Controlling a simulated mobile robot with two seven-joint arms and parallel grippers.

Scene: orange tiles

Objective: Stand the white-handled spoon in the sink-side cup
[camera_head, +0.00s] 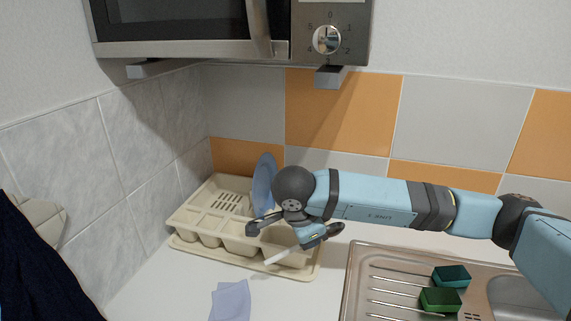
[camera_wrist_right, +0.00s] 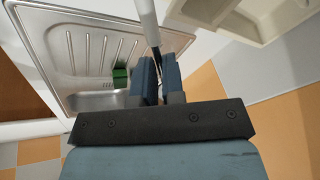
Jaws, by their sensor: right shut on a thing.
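My right gripper (camera_head: 308,238) is shut on the white-handled spoon (camera_head: 281,256). In the head view the pale handle sticks out to the lower left, in front of the rack's right part. In the right wrist view the spoon (camera_wrist_right: 148,22) rises from between the closed fingers (camera_wrist_right: 158,82); its far end is cut off. The cream dish rack (camera_head: 190,246) has a row of cup-like compartments along its front. The compartment toward the sink is largely hidden behind my gripper. I cannot tell whether the spoon touches the rack. My left gripper is not in view.
A blue plate (camera_head: 264,182) stands in the rack. A pale blue cloth (camera_head: 231,300) lies on the counter in front. The metal sink (camera_head: 362,283) at right holds a teal sponge (camera_head: 452,275) and a green sponge (camera_head: 440,299). A microwave (camera_head: 180,48) overhangs the rack.

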